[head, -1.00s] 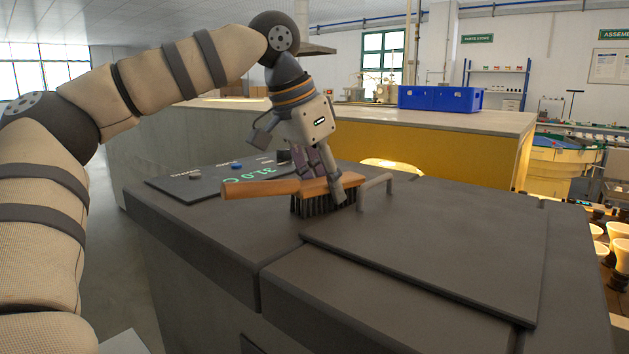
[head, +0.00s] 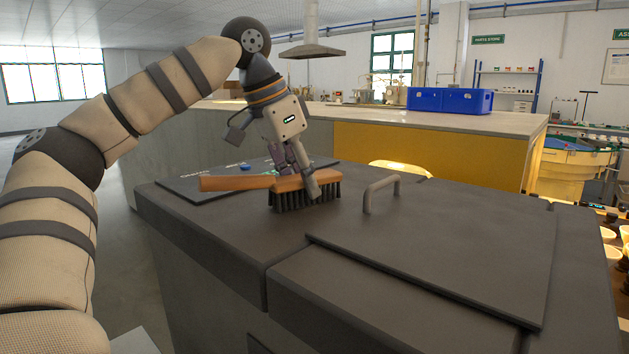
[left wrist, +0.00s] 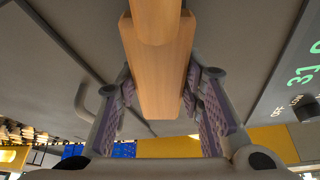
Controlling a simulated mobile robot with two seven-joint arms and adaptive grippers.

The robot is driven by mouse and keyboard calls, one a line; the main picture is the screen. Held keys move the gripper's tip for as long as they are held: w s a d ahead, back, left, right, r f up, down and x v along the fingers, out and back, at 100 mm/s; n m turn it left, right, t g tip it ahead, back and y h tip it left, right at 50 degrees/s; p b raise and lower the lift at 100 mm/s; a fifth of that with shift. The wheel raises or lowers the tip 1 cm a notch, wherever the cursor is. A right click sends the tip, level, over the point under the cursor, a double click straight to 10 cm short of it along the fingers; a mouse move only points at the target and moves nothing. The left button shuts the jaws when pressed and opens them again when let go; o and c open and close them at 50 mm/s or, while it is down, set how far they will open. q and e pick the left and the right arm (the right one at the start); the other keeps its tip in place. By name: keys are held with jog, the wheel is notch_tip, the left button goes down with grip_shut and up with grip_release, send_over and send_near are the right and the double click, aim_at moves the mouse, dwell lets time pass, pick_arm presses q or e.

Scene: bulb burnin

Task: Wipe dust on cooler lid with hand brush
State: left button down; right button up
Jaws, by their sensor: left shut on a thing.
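The hand brush (head: 240,183) has a wooden handle and back with dark bristles. My left gripper (head: 303,178) is shut on its wooden back, and the handle points left in the head view. In the left wrist view the wooden brush (left wrist: 160,70) lies between the two finger pads. The bristles point down at the grey cooler top, left of the lid handle; I cannot tell whether they touch it. The cooler lid (head: 440,235) is a dark grey panel with a bar handle (head: 380,193). No distinct dust shows on it. My right gripper is not in view.
A control panel (head: 200,188) with a green display and knobs lies behind the brush, partly hidden. White bulbs (head: 610,245) stand at the right. The lid's right part is clear.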

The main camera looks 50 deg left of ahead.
aim_at(283, 176)
pick_arm(q)
jog(key=shift+s+a+f, duration=0.1)
jog(key=shift+s+a, duration=0.05)
jog(key=shift+a, duration=1)
jog(key=shift+s+a+f, duration=0.1)
jog(key=shift+s+a, duration=0.05)
jog(key=shift+a, duration=1)
notch_tip(283, 176, up, 6)
jog(key=shift+r, duration=0.1)
notch_tip(283, 176, up, 3)
jog(key=shift+f, duration=0.1)
